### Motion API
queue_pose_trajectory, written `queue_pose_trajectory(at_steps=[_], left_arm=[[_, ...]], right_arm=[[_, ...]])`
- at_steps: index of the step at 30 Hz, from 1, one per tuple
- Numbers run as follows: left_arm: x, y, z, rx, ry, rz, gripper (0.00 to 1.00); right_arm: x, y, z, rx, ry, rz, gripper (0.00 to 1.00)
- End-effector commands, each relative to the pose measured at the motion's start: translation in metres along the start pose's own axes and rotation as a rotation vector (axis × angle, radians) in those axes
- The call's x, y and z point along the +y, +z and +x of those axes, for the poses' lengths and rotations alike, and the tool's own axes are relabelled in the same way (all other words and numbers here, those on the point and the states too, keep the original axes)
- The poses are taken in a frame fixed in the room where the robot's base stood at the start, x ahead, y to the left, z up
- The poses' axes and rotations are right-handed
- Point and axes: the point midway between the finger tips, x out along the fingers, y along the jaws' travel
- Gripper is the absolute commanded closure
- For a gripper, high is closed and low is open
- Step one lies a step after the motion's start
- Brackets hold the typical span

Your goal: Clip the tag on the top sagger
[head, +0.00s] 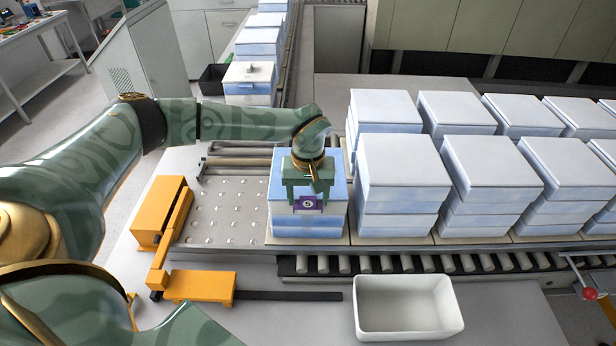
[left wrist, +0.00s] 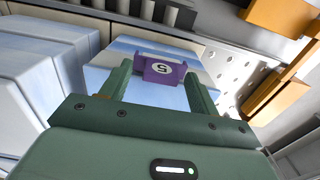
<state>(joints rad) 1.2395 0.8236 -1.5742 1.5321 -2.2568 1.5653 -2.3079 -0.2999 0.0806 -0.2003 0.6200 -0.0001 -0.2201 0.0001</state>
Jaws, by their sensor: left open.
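The purple tag (head: 308,203) with a white number disc is on the front upper edge of the top sagger (head: 338,187), a blue and white box in a stack at the end of the roller line. My left gripper (head: 309,198) is over that edge, its fingers pointing down. In the left wrist view the tag (left wrist: 163,69) sits between the two green fingers (left wrist: 158,88), which are spread with a gap on each side of it. Whether the tag is pushed fully onto the wall cannot be told. My right gripper is not in view.
Stacks of blue and white saggers (head: 400,175) stand close on the right. A white bin (head: 408,305) stands in front. An orange pusher bracket (head: 165,212) is on the left, beside a bare ball-transfer plate (head: 225,212).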

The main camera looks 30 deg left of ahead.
Motion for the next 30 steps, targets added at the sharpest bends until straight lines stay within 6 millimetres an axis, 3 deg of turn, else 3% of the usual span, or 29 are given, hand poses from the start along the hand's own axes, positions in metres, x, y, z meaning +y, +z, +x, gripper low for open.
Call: queue_pose_trajectory(at_steps=[5, 12, 18, 23, 30], left_arm=[[0.000, -0.002, -0.036, 0.005, 0.003, -0.001, 0.39], [0.000, -0.001, -0.103, 0.004, 0.003, 0.000, 0.39], [0.000, -0.001, -0.141, 0.002, 0.001, 0.000, 0.39], [0.000, 0.000, -0.154, 0.000, 0.000, -0.001, 0.39], [0.000, 0.000, -0.156, -0.001, -0.001, 0.000, 0.39]], right_arm=[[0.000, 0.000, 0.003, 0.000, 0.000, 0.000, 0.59], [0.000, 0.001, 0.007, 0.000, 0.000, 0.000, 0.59], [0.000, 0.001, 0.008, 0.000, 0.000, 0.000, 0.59], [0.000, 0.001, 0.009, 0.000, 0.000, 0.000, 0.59], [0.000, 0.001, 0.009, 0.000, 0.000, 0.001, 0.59]])
